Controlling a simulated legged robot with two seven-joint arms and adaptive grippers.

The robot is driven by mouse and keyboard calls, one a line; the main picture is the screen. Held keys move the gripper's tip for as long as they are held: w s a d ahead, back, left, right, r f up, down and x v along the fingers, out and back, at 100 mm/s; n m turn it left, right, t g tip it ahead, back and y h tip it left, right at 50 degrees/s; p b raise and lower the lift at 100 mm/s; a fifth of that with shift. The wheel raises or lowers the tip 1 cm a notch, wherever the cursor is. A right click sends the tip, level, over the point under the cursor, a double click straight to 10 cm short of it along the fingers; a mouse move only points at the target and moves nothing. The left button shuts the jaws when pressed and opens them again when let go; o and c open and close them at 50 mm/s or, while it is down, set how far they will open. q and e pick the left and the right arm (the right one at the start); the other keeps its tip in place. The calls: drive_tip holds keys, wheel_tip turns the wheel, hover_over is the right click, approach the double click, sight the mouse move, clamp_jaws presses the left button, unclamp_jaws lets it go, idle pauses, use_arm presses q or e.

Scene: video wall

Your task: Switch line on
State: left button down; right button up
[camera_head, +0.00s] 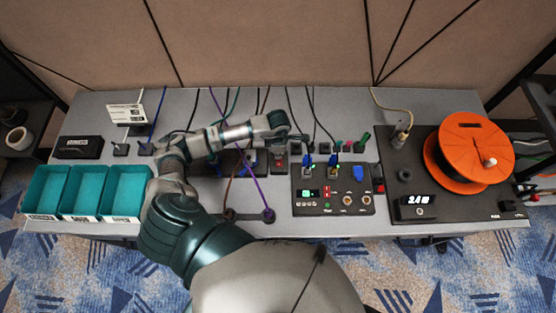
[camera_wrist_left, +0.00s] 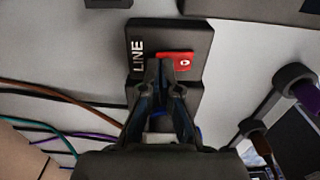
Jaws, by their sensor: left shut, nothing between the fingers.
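The line switch is a small dark box (camera_wrist_left: 203,42) marked LINE with a red rocker (camera_wrist_left: 183,62) in the left wrist view. My right gripper is out of view.
A control panel (camera_head: 308,208) with blue-handled plugs stands right of the switch. An orange reel (camera_head: 470,140) sits on a dark unit at the right. Teal bins (camera_head: 124,192) stand at the left. Several cables cross the bench near my arm.

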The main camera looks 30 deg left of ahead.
use_arm(q)
drive_tip(key=shift+d+f, duration=0.15)
drive_tip(key=shift+d, duration=0.15)
drive_tip(key=shift+f+b, duration=0.2)
drive_tip(key=shift+b, duration=0.1)
drive_tip(key=shift+a+r, duration=0.15)
drive_tip(key=shift+a+r+p, duration=0.1)
drive_tip(key=shift+r+p, duration=0.5)
drive_tip(key=shift+r, duration=0.05)
drive_tip(key=shift+r+p, duration=1.75)
drive_tip(key=shift+r, duration=1.05)
drive_tip(key=shift+s+f, duration=0.1)
drive_tip(key=shift+f, duration=0.05)
